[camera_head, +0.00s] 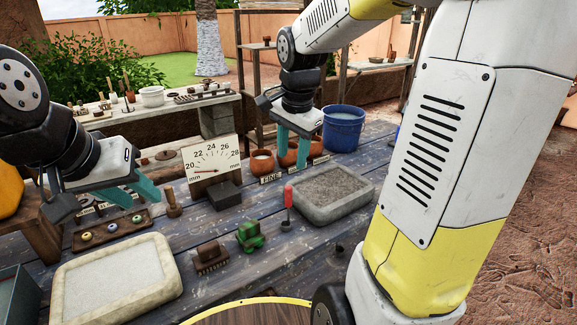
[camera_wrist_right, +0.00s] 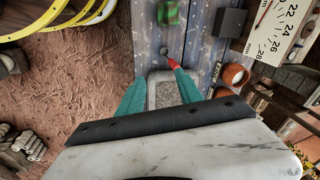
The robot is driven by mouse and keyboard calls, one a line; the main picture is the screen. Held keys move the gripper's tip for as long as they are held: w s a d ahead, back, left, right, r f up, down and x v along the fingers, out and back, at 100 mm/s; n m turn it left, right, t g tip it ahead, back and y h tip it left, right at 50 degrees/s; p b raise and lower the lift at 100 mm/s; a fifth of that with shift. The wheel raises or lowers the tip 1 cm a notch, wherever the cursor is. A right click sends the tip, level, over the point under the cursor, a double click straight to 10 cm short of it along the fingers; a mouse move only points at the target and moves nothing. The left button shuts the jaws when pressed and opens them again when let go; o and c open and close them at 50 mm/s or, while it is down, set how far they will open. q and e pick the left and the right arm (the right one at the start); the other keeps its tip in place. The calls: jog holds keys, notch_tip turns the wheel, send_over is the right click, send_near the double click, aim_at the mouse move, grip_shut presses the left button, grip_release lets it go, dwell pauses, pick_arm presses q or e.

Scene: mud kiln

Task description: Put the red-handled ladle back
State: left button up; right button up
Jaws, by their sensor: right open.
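The red-handled ladle (camera_head: 288,198) stands roughly upright on the grey-blue table, handle up, at the left edge of the grey gravel-filled tray (camera_head: 340,208). My left gripper (camera_head: 135,192) is at the left, fingers apart and empty, over the table.
A pale sand-filled tray (camera_head: 62,295) lies front left. A brush (camera_head: 210,257), a green block (camera_head: 250,236) and a small dark knob (camera_head: 339,250) lie at mid-table. A dial gauge board (camera_head: 212,160), terracotta pots (camera_head: 262,162) and a blue bucket (camera_head: 343,128) stand behind.

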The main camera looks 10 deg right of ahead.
jog(key=s+a+r+n+t+y, duration=0.1)
jog(key=s+r+n, duration=0.1)
jog(key=s+n, duration=0.3)
jog(key=s+r+n+t+y, duration=0.1)
jog(key=s+r+n+t, duration=0.1)
jog(key=s+n, duration=0.4)
jog(key=s, duration=0.3)
jog(key=shift+s+a+n+t, duration=0.3)
jog(key=shift+s+a, duration=0.1)
